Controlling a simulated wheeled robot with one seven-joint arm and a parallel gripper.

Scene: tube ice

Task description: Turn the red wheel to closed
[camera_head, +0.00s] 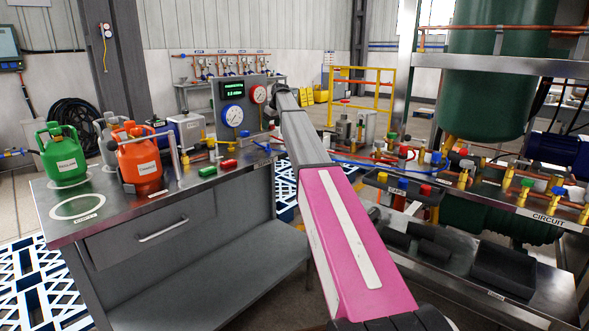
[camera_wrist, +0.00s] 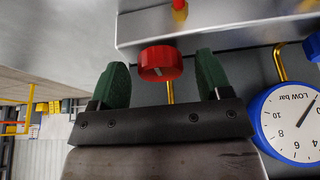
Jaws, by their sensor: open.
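In the wrist view, the red wheel (camera_wrist: 160,63) is a short ribbed red knob with a light mark on its face. It sits at the edge of a grey metal block, with a brass pipe behind it. My gripper (camera_wrist: 162,72) is open, its two dark green fingers on either side of the wheel, with visible gaps on both sides. The wheel's contact with the fingers is not visible. In the head view, my arm reaches to the gauge panel (camera_head: 244,84), and the wheel cannot be made out clearly there.
A blue-rimmed LOW gauge (camera_wrist: 292,122) is right of the gripper in the wrist view. The head view shows green (camera_head: 66,155) and orange (camera_head: 139,160) cylinders on the left bench (camera_head: 110,208), and a pipework bench labelled CIRCUIT (camera_head: 547,218) at right.

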